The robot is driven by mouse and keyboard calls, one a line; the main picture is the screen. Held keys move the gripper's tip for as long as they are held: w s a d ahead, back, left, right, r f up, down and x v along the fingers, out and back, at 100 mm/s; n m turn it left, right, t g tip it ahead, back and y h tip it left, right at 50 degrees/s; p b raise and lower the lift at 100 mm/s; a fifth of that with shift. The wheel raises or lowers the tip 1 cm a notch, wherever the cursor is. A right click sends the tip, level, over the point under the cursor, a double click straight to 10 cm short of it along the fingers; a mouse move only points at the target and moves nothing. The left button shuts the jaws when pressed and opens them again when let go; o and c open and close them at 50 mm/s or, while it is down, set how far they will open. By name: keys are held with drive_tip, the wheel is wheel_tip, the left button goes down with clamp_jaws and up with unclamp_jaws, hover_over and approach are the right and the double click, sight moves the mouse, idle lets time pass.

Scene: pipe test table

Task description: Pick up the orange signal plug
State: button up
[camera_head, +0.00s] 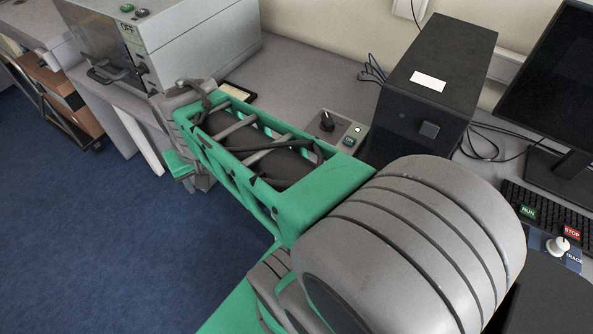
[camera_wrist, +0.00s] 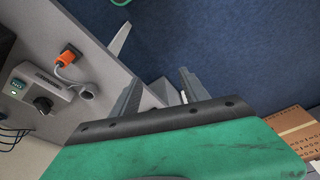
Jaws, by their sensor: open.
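The orange signal plug (camera_wrist: 70,57) lies on the grey table top in the upper left of the wrist view. My gripper (camera_wrist: 158,92) is open and empty in the wrist view. Its two grey fingers stand apart, to the right of and below the plug in the picture, near the table's edge. The fingers are not clear in the head view.
The control box with black knob also shows in the head view (camera_head: 338,128). A black computer case (camera_head: 435,85) stands right of it, and a grey machine (camera_head: 185,45) stands to the left. Blue floor (camera_head: 90,230) is open beyond the table edge. Cables lie behind the box.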

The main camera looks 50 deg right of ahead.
drive_tip(key=s+d+f+m+g, duration=0.1)
drive_tip(key=d+f+m, duration=0.3)
drive_tip(key=d, duration=0.4)
drive_tip(key=s+d+f+m, duration=0.4)
drive_tip(key=d, duration=0.4)
drive_tip(key=s+d+f+m+g+b, duration=0.1)
drive_tip(key=s+d+f+m, duration=0.2)
drive_tip(key=d, duration=0.6)
drive_tip(key=shift+s+d+f+m+g+y, duration=0.1)
drive_tip(key=shift+s+f+m+g+y, duration=0.05)
drive_tip(key=shift+f+m, duration=0.3)
drive_tip(key=shift+s+f+m+g+y, duration=0.15)
drive_tip(key=shift+f+m, duration=0.15)
drive_tip(key=shift+m, duration=0.25)
drive_tip(key=f, duration=0.7)
drive_tip(key=shift+s+f+p, duration=0.2)
drive_tip(key=shift+s+p, duration=0.1)
drive_tip(key=shift+p, duration=0.05)
drive_tip(key=shift+d+f, duration=0.1)
drive_tip(key=shift+f, duration=0.25)
drive_tip(key=shift+c, duration=0.5)
clamp_jaws()
